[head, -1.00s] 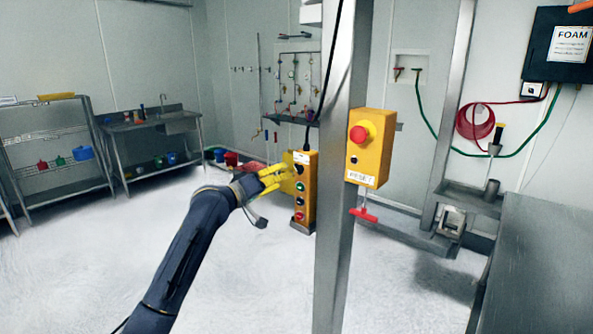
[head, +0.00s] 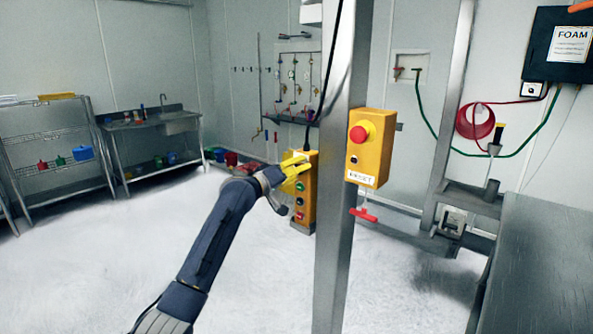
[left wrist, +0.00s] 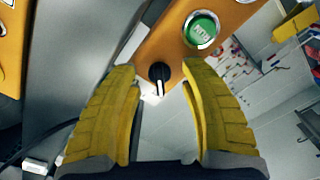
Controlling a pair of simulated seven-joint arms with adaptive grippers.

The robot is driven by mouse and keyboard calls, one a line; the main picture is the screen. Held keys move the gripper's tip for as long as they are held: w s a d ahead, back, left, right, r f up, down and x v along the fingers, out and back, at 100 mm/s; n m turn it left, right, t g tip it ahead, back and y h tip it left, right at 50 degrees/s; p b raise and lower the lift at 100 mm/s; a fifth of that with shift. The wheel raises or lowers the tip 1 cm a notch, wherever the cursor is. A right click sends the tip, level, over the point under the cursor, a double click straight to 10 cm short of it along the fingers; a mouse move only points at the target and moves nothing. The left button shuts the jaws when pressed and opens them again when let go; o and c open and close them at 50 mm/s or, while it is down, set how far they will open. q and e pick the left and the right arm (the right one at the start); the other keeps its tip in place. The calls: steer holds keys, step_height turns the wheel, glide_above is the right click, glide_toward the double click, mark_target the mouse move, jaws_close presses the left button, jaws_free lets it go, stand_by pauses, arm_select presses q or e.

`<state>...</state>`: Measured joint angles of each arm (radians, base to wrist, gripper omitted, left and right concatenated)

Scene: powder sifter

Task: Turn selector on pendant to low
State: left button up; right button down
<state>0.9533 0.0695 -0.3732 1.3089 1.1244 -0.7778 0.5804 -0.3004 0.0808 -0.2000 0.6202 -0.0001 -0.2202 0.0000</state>
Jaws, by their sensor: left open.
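The yellow-orange pendant (head: 308,205) hangs beside the steel post, with a column of buttons on its front. Its black selector knob (left wrist: 159,74) with a white pointer line shows in the left wrist view, near the pendant's end, beside a green button (left wrist: 201,30). My left gripper (head: 300,164) is at the upper part of the pendant and covers the selector in the head view. In the left wrist view its yellow fingers (left wrist: 164,82) are open, one on each side of the knob, with gaps between. The selector's label is too small to read. My right gripper is not in view.
The steel post (head: 334,230) stands just right of the pendant. A yellow box with a red emergency button (head: 359,133) is mounted on it. A steel table (head: 545,245) stands at the right. The floor at left is clear.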

arm_select(q)
steer(key=shift+o, duration=0.2)
jaws_close()
steer(key=shift+m, duration=0.3)
steer(key=m, duration=0.4)
steer(key=shift+r+m, duration=0.15)
steer(key=shift+m, duration=0.15)
steer(key=m, duration=0.4)
steer(key=shift+s, duration=0.1)
steer(key=m, duration=0.4)
steer(key=shift+s+d+m, duration=0.1)
steer(key=shift+d+m, duration=0.05)
steer(key=shift+m, duration=0.25)
steer(key=shift+d+m, duration=0.1)
steer(key=shift+m, duration=1.8)
